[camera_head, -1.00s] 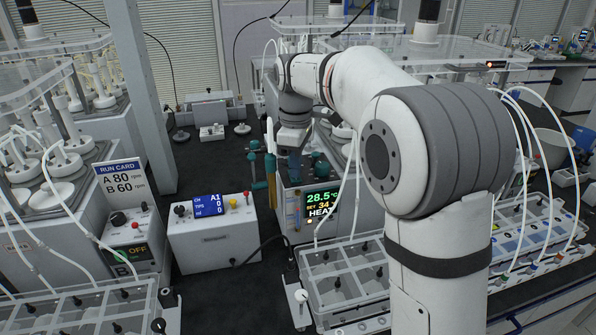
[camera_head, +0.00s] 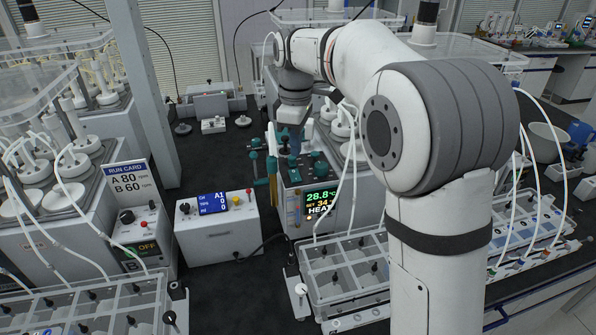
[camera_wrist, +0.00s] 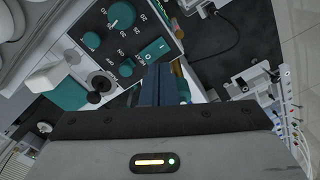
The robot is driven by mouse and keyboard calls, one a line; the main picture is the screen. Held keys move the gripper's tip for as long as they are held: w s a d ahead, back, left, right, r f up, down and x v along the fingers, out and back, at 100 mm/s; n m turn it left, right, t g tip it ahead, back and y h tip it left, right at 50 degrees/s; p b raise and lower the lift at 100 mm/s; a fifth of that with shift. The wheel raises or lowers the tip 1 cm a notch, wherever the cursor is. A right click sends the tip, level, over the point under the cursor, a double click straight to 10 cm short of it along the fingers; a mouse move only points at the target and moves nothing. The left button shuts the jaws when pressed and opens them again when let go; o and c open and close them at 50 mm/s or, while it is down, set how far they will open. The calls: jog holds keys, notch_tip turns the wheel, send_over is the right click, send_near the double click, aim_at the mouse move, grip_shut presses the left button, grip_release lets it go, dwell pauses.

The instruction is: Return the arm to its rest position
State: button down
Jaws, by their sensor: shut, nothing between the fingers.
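My arm reaches away from me in the head view and bends down at the wrist. My gripper (camera_head: 293,142) points down above the top of the heater unit with teal knobs. In the wrist view my gripper's blue fingers (camera_wrist: 168,84) are together with nothing between them. They are over the edge of the unit's panel, beside a teal rocker switch (camera_wrist: 155,50). The picture does not show a clear contact with the unit. The heater unit's display (camera_head: 321,203) reads 28.8 °C and HEAT.
A control box with a blue screen (camera_head: 212,203) stands left of the heater unit. A run card (camera_head: 130,183) stands farther left. Clear trays with bottles (camera_head: 345,270) stand in front. Reactors (camera_head: 75,190) with tubes and clear lids surround the arm. Dark bench shows between the boxes.

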jog(key=s+d+m+t, duration=0.2)
jog(key=s+d+m, duration=0.4)
jog(key=s+d, duration=0.45)
jog(key=s+d+f+m, duration=0.3)
jog(key=s+m, duration=0.1)
jog(key=s, duration=0.4)
jog(key=s+d+f+m+t, duration=0.1)
jog(key=s+d+f+m, duration=0.2)
jog(key=s+m, duration=0.2)
jog(key=s, duration=0.3)
jog(key=shift+s+d+f, duration=0.2)
jog(key=shift+d+f, duration=0.05)
jog(key=shift+f, duration=0.05)
